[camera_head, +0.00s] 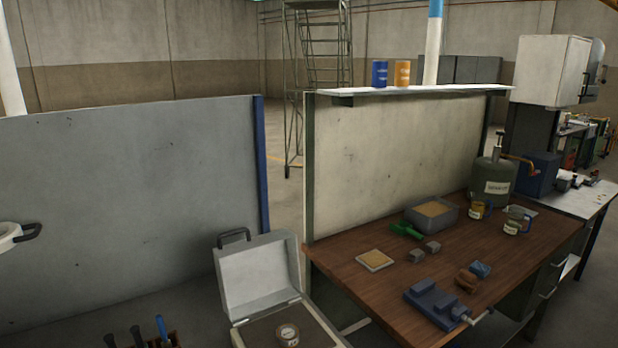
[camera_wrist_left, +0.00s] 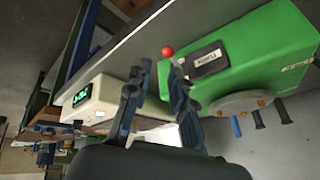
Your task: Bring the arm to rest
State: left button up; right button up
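My left gripper (camera_wrist_left: 158,66) shows only in the left wrist view. Its two dark fingers stand apart with nothing between them, so it is open and empty. Behind the fingers are a green machine (camera_wrist_left: 265,50) with a red knob (camera_wrist_left: 168,51) and a pale box with a green digital display (camera_wrist_left: 82,87). I cannot judge how far the fingers are from these. Neither gripper nor arm shows in the head view, and my right gripper is in no frame.
In the head view, a wooden workbench (camera_head: 345,255) carries a blue vise (camera_head: 436,303), a grey tray (camera_head: 431,213) and a green tank (camera_head: 491,184). An open case (camera_head: 262,270) stands left of it. A grey panel (camera_head: 120,190) stands at left. Floor shows between the panels.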

pick_arm(q)
jog(key=s+n+g, duration=0.2)
jog(key=s+n, duration=0.1)
jog(key=s, duration=1.3)
notch_tip(320, 180, down, 34)
jog(key=s+r+g+b, duration=0.1)
jog(key=b, duration=0.5)
jog(key=s+a+f+g+b, duration=0.1)
jog(key=s+f+b, duration=0.3)
jog(key=s+f, duration=1.2)
notch_tip(320, 180, down, 3)
jog(key=shift+s+a+f+g, duration=0.15)
jog(key=shift+s+a+g, duration=0.15)
jog(key=shift+a, duration=0.6)
